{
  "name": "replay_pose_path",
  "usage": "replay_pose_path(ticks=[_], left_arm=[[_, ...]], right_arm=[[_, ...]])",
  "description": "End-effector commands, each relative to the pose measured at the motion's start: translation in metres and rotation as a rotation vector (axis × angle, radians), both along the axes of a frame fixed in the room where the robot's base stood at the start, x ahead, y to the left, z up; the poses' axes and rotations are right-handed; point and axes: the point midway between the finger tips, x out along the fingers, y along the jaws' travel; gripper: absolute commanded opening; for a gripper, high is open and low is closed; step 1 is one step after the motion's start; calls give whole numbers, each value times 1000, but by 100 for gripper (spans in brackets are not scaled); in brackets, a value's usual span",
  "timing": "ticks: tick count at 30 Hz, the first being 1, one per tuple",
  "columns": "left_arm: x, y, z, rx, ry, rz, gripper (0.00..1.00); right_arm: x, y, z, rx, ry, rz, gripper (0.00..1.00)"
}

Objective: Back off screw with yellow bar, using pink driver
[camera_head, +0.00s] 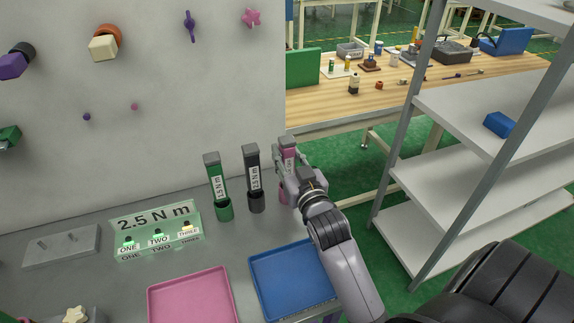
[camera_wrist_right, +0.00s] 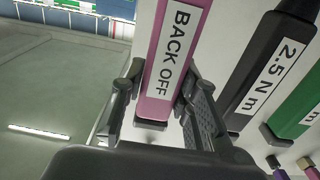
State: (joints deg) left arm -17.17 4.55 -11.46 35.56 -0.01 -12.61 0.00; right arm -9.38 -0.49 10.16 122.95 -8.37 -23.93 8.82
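The pink driver (camera_head: 288,152) stands upright in the row of drivers by the wall. In the right wrist view the pink driver (camera_wrist_right: 170,65) shows its "BACK OFF" label and lies between the two fingers of my right gripper (camera_wrist_right: 165,85). The fingers are close on both sides, but I cannot tell whether they press on it. In the head view my right gripper (camera_head: 290,175) covers its lower part. I cannot make out a screw with a yellow bar for sure. My left gripper is not in view.
A black driver (camera_head: 253,170) and a green driver (camera_head: 216,180) stand left of the pink one. A blue tray (camera_head: 285,272), a pink tray (camera_head: 192,299) and a green "2.5 N m" sign (camera_head: 156,224) are on the bench. Shelves (camera_head: 460,165) stand at right.

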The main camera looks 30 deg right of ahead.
Motion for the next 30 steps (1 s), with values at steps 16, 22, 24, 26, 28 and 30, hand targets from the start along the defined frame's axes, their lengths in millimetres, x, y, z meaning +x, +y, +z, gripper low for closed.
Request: replay_pose_path(ticks=[16,22,24,26,28,30], left_arm=[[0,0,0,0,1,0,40],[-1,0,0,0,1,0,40],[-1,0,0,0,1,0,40],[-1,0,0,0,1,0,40],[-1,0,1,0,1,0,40],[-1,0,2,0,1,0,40]], right_arm=[[0,0,0,0,0,0,0],[0,0,1,-1,-3,0,0],[0,0,2,-1,-4,0,0],[0,0,4,-1,-5,0,0],[0,0,8,-2,-7,0,0],[0,0,14,-2,-7,0,0]])
